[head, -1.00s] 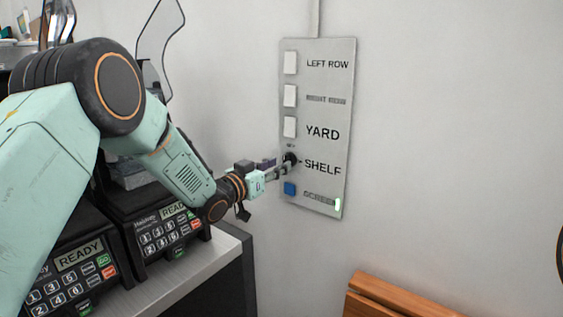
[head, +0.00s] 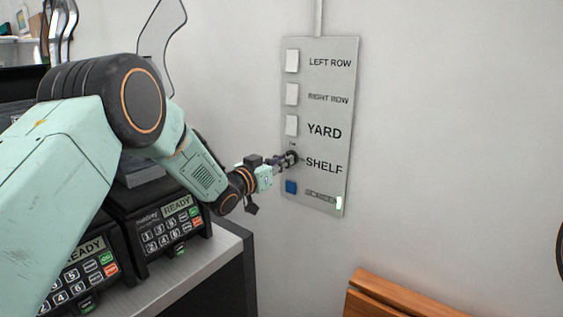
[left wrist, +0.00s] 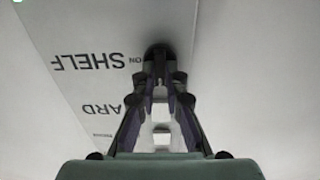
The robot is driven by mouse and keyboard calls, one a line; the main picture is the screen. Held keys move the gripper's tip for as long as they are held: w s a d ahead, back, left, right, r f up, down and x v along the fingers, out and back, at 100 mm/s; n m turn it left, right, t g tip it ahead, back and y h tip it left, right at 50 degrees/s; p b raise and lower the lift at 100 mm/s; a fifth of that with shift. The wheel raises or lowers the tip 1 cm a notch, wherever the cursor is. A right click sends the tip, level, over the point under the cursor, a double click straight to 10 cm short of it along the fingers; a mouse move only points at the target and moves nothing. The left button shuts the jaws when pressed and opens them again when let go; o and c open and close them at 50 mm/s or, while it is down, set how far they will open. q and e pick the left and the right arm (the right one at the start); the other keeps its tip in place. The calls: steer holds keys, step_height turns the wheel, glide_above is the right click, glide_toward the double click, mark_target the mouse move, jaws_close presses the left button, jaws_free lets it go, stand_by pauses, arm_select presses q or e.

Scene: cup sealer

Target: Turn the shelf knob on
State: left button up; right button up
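The shelf knob (head: 293,157) is a small black knob on the grey wall panel (head: 335,110), left of the SHELF label. My left gripper (head: 287,161) reaches in from the left, with its fingertips at the knob. In the left wrist view the black knob (left wrist: 158,54) shows at the tips of the gripper fingers (left wrist: 158,78), beside the word ON and the upside-down SHELF label. The fingers come close together on either side of the knob, partly covering it. My right gripper is not in view.
White switches (head: 292,94) sit above the knob, and a blue button (head: 291,187) sits below it. Two black keypad terminals (head: 165,228) stand on the counter (head: 200,275) under my left arm. A wooden piece of furniture (head: 395,297) is at the lower right.

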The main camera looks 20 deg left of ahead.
arm_select(q)
jaws_close()
steer(key=shift+d+m+b, duration=0.2)
steer(key=shift+m+b, duration=7.65)
steer(key=shift+m, duration=1.25)
steer(key=o, duration=0.7)
jaws_free()
steer(key=shift+f, duration=0.15)
steer(key=shift+c, duration=0.2)
